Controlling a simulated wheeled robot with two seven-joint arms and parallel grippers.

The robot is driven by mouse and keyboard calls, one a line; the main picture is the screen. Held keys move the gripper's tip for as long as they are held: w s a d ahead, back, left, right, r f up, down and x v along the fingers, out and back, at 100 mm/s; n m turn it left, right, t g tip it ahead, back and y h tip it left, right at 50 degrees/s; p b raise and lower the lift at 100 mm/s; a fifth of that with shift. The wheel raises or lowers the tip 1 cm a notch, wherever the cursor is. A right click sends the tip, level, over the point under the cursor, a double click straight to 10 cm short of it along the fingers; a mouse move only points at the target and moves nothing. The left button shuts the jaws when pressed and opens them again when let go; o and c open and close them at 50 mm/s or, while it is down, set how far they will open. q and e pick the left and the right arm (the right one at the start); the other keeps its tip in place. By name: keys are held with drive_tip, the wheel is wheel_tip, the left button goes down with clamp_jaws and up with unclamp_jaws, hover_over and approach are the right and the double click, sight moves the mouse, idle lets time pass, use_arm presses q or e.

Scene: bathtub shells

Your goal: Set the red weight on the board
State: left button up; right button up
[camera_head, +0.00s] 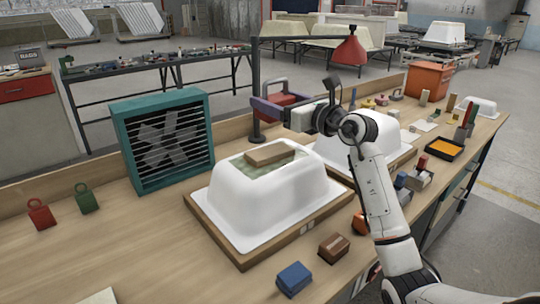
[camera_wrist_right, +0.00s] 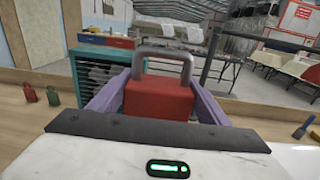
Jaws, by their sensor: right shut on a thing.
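A red weight (camera_head: 283,88) with a grey loop handle is between the purple fingers of my right gripper (camera_head: 268,106), which is shut on it. In the right wrist view the red weight (camera_wrist_right: 160,98) sits upright between both fingers. It is held in the air above and behind the nearer white tub shell (camera_head: 240,205). A small brown board (camera_head: 270,154) lies on a greenish patch on top of that shell, apart from the weight. A smaller red weight (camera_head: 40,214) and a green weight (camera_head: 85,198) stand at the bench's left. My left gripper is out of view.
A teal box fan (camera_head: 163,143) stands left of the shell. A dark lamp post with a red shade (camera_head: 349,50) rises behind my gripper. A second white shell (camera_head: 340,150) is to the right. Blue (camera_head: 293,279) and brown (camera_head: 334,247) blocks lie at the front edge.

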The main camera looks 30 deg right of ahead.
drive_tip(key=shift+d+r, duration=0.5)
drive_tip(key=shift+r, duration=0.25)
drive_tip(key=shift+d+f+h, duration=0.15)
drive_tip(key=shift+f+h, duration=0.15)
wheel_tip(320, 180, down, 9)
drive_tip(key=shift+b, duration=0.6)
drive_tip(key=o, duration=1.7)
drive_tip(key=shift+f, duration=0.65)
drive_tip(key=o, duration=0.4)
drive_tip(key=shift+r, duration=0.15)
drive_tip(key=shift+s, duration=0.1)
